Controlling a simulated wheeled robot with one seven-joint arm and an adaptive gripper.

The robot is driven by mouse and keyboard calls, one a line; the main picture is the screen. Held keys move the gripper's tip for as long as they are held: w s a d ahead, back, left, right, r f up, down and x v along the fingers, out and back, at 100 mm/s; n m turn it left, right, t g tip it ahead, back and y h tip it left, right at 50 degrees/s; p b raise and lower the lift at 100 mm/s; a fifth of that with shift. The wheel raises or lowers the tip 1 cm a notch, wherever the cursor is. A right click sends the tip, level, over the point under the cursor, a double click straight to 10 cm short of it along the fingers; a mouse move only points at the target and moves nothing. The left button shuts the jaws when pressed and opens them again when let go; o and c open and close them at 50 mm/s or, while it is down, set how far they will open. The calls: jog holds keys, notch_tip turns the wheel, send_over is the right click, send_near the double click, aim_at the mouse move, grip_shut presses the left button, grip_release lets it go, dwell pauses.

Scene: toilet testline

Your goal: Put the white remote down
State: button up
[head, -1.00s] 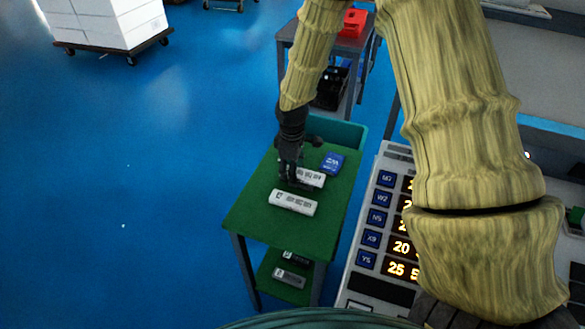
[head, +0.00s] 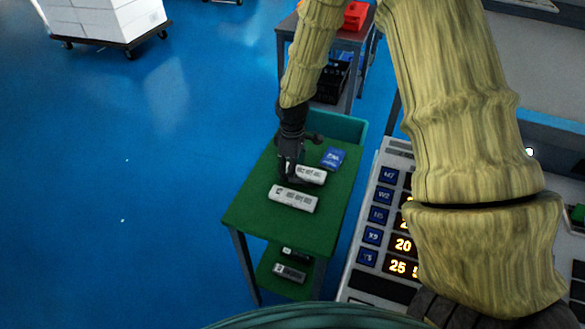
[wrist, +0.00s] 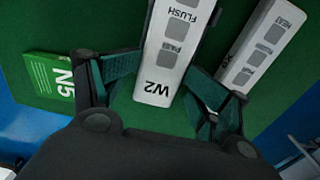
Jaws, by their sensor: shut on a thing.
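A white remote (head: 312,175) lies near the middle of the green tabletop (head: 255,212). In the wrist view, the white remote (wrist: 165,62) is marked W2 and has grey buttons. My gripper (head: 290,178) is at its left end in the head view. In the wrist view, my gripper (wrist: 155,85) has one finger on each side of the remote and is shut on it. The remote looks level and at or very near the tabletop; I cannot tell whether it touches.
A second white remote (head: 293,198), marked X9 in the wrist view (wrist: 258,48), lies in front. A teal bin (head: 345,128) stands at the back. A number panel (head: 375,235) is at right.

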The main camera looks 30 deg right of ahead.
notch_tip(320, 180, up, 13)
jog(key=b, duration=0.2)
dwell(0.5)
jog(key=shift+w+f, duration=0.1)
